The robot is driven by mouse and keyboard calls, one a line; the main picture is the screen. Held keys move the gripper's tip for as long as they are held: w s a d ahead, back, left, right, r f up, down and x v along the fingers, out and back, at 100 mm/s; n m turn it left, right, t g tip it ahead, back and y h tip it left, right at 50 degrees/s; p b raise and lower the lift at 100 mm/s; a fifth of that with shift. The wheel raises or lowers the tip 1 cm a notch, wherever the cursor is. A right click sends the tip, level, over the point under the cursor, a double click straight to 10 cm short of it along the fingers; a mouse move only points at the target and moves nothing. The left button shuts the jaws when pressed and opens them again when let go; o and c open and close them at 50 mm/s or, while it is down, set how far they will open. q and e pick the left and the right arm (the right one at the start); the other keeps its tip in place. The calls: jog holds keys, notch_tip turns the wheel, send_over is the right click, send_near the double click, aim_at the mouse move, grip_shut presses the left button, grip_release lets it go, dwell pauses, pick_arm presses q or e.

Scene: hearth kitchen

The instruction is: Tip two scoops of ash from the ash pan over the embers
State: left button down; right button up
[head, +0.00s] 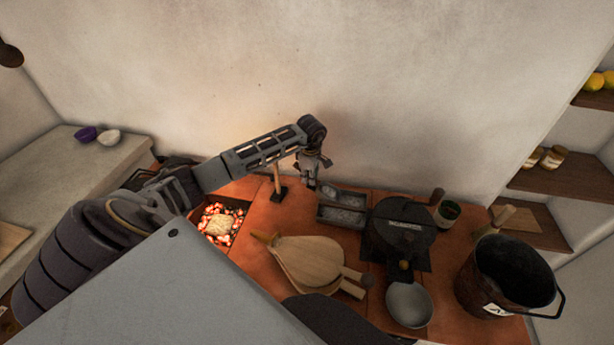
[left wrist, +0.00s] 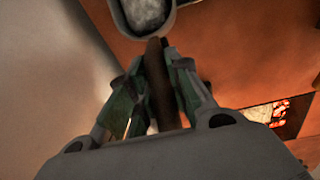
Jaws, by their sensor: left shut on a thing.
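My left gripper (head: 312,180) is shut on a brown handle (left wrist: 155,85). In the left wrist view, the handle leads to a metal scoop (left wrist: 170,26) with grey ash (left wrist: 146,10) in it; part of the scoop is cut off by the frame. In the head view the gripper is just left of the grey ash pan (head: 325,218), which holds grey ash. The scoop is hard to make out there. Red and white embers (head: 213,213) glow in a square pit to the left, with a pale tan lump (head: 220,226) on them. My right gripper is not in view.
A small upright wooden-handled tool (head: 277,180) stands between pit and pan. A dark round griddle (head: 403,224), a ladle-like pan (head: 409,304) and a black bucket (head: 505,285) are to the right. The wall is close behind.

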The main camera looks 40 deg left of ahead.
aim_at(321, 193)
pick_arm(q)
jog(key=shift+w+d+b, duration=0.15)
jog(key=shift+w+d, duration=0.15)
jog(key=shift+d, duration=0.3)
jog(key=shift+w+d+b, duration=0.15)
jog(key=shift+w+d, duration=0.1)
jog(key=shift+d, duration=0.3)
jog(key=shift+w+d+f+b, duration=0.15)
jog(key=shift+w+d, duration=0.1)
jog(key=shift+d, duration=0.25)
jog(key=shift+w+d+r+b, duration=0.1)
jog(key=shift+w+d+b, duration=0.1)
jog(key=shift+d, duration=0.3)
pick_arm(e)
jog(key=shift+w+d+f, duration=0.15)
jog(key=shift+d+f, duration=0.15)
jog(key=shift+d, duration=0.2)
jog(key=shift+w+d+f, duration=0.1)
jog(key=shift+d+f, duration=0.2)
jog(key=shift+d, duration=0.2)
pick_arm(q)
jog(key=shift+d, duration=0.1)
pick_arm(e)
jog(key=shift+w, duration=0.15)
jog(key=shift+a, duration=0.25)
